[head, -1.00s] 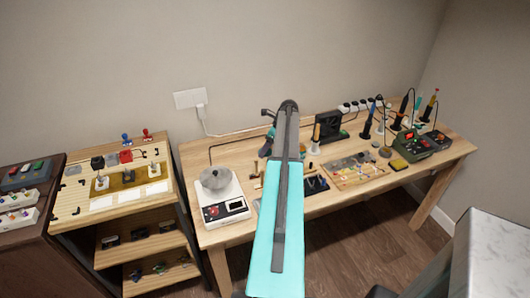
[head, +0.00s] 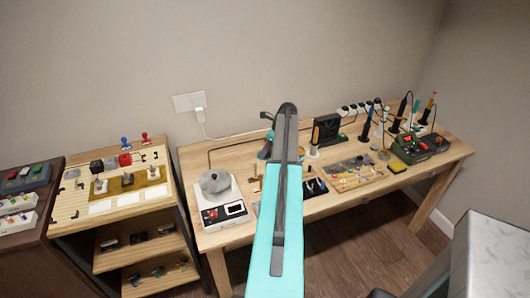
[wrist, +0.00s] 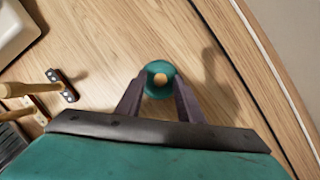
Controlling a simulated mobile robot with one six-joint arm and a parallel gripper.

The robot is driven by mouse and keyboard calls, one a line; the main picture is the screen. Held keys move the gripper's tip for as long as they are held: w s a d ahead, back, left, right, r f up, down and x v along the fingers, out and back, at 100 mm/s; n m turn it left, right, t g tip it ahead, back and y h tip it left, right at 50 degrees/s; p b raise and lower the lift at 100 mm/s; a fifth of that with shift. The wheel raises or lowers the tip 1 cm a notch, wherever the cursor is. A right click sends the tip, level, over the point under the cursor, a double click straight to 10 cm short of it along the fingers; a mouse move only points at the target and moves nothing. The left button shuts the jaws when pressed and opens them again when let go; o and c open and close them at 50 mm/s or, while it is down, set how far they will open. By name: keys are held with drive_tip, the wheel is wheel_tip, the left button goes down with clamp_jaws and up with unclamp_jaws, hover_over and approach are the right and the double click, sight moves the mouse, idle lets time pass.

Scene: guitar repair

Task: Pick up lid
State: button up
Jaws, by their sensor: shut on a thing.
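In the wrist view, my gripper (wrist: 158,88) is shut on a small teal round thing (wrist: 157,67) with a pale tan centre. It sits between the fingertips above the wooden bench; I cannot tell whether it is the lid, or whether it is clear of the wood.
The white device (head: 236,210) also shows at the wrist view's upper left. Wooden-handled tools (wrist: 30,90) lie left of my gripper. Soldering tools and a green station (head: 418,150) fill the bench's right. A small shelf unit (head: 145,245) stands left. Bare wood lies around the held thing.

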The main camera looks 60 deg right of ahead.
drive_tip(key=shift+s+a+f, duration=0.1)
drive_tip(key=shift+f, duration=0.05)
drive_tip(key=shift+r, duration=0.2)
clamp_jaws()
wheel_tip(320, 180, up, 10)
drive_tip(key=b, duration=0.2)
drive_tip(key=shift+f, duration=0.25)
drive_tip(key=shift+r, duration=0.15)
